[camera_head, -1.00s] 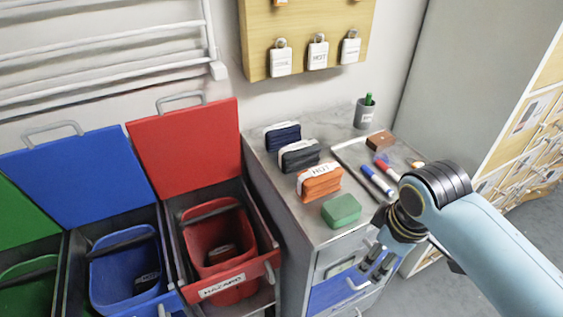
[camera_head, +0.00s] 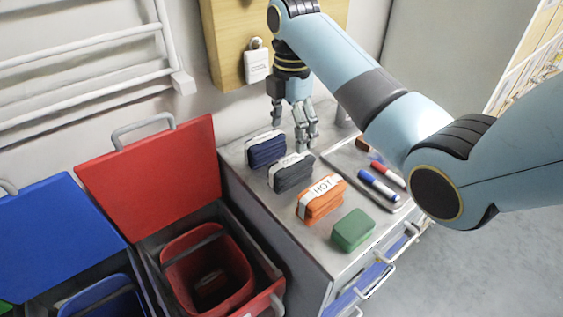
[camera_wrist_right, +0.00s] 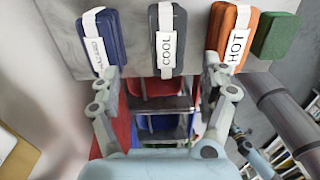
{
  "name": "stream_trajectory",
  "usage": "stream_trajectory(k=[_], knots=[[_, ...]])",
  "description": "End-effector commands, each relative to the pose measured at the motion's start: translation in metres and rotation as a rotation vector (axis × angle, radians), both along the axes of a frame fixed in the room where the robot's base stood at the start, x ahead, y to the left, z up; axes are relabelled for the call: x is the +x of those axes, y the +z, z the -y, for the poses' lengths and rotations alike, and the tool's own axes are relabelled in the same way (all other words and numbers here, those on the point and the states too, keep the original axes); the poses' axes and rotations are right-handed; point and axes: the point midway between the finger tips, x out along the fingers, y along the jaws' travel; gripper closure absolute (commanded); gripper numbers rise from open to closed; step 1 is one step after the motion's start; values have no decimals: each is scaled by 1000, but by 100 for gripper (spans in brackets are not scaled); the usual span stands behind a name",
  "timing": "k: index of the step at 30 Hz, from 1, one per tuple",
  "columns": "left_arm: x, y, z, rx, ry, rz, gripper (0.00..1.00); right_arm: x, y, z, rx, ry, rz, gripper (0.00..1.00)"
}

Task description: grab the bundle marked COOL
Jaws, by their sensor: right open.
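The dark grey bundle marked COOL (camera_wrist_right: 166,45) has a white band and shows at the top middle of the right wrist view. In the head view the dark grey bundle (camera_head: 291,174) lies on the cabinet top, its label unreadable there. My right gripper (camera_head: 292,138) is open and empty, above the back of the cabinet top near the navy and dark grey bundles. In the right wrist view its spread fingers (camera_wrist_right: 161,72) lie either side of the COOL bundle's line, with no visible contact.
A navy bundle (camera_head: 265,151) and an orange HOT bundle (camera_head: 320,203) flank it in a row. A green block (camera_head: 353,231) sits at the near end. A tray with markers (camera_head: 378,184) is to the right.

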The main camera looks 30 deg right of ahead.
Motion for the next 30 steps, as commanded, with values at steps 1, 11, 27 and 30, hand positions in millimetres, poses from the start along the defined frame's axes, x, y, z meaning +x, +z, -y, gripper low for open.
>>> stream_trajectory(k=[1,11,27,30], knots=[[-1,2,-2,2,-1,-1,60,-2,-10,0,2,0,-7,21],[-30,4,-4,4,0,-43,60,-2,-48,-1,1,-2,-2,21],[-4,14,-3,4,-1,-4,60,-3,-97,-3,0,-2,1,21],[-6,14,-4,4,-1,-7,60,-4,-97,-3,0,-3,0,28]])
